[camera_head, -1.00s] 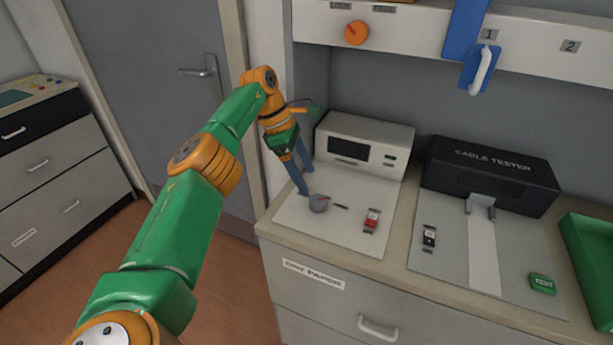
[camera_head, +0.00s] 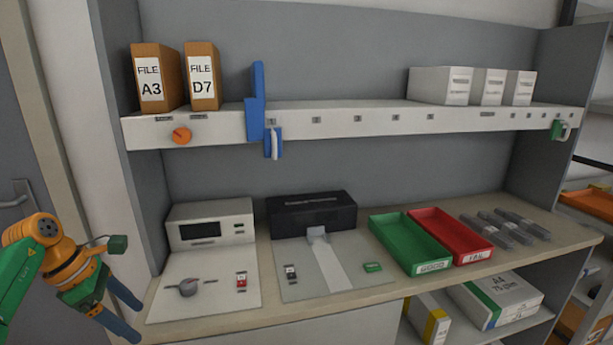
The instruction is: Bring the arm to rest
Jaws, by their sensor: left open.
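My left arm comes in at the lower left, green and orange. My left gripper (camera_head: 122,312) has two blue fingers pointing down and to the right. They are apart, with nothing between them. The gripper is in front of the left end of the counter, left of the grey knob (camera_head: 188,287). It appears clear of the counter, though the exact gap is hard to tell. My right gripper is not in the view.
The counter (camera_head: 410,283) holds a white device (camera_head: 211,224), a black cable tester (camera_head: 312,213), a green tray (camera_head: 409,246), a red tray (camera_head: 450,235) and several grey bars (camera_head: 505,226). A shelf (camera_head: 350,118) with files and boxes runs above. A grey door stands far left.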

